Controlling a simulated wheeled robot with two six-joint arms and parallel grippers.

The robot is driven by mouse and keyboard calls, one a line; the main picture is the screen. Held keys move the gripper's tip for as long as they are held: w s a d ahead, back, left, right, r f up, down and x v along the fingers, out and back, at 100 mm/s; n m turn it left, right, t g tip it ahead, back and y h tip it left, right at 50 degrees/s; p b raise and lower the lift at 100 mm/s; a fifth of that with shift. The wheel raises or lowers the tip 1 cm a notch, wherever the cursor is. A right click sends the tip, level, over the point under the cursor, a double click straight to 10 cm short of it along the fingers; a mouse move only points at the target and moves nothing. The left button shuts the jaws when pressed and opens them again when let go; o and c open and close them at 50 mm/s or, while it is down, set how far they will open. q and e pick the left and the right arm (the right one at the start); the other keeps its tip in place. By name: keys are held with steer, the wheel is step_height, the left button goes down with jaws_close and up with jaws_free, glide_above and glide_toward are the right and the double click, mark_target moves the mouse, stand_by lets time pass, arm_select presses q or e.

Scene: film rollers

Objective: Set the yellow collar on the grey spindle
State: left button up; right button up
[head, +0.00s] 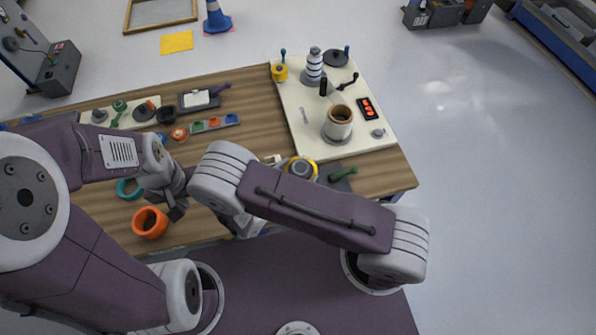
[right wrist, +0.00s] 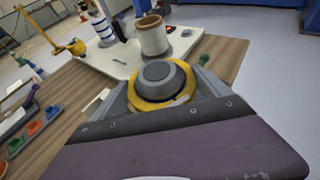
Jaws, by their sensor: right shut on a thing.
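The yellow collar (head: 302,168) is a ring around a grey, stepped round centre. It shows large between my right fingers in the right wrist view (right wrist: 160,105). My right gripper (right wrist: 162,88) is shut on it near the table's front edge; my forearm hides most of this gripper in the head view. I cannot tell whether the grey centre belongs to the collar. A grey-topped upright with blue and white bands (head: 314,66) stands on the pale board; I cannot tell if it is the grey spindle. My left gripper (head: 178,210) is beside an orange cup; its jaw opening is unclear.
The orange cup (head: 150,222) and teal ring (head: 129,189) are at left. A green handle (head: 343,174) lies right of the collar.

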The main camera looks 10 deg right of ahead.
step_height(320, 180, down, 4)
steer(key=b, duration=0.2)
steer(key=shift+r+b, duration=0.25)
steer(key=shift+b, duration=0.05)
steer(key=o, duration=1.2)
steer(key=shift+o, duration=0.2)
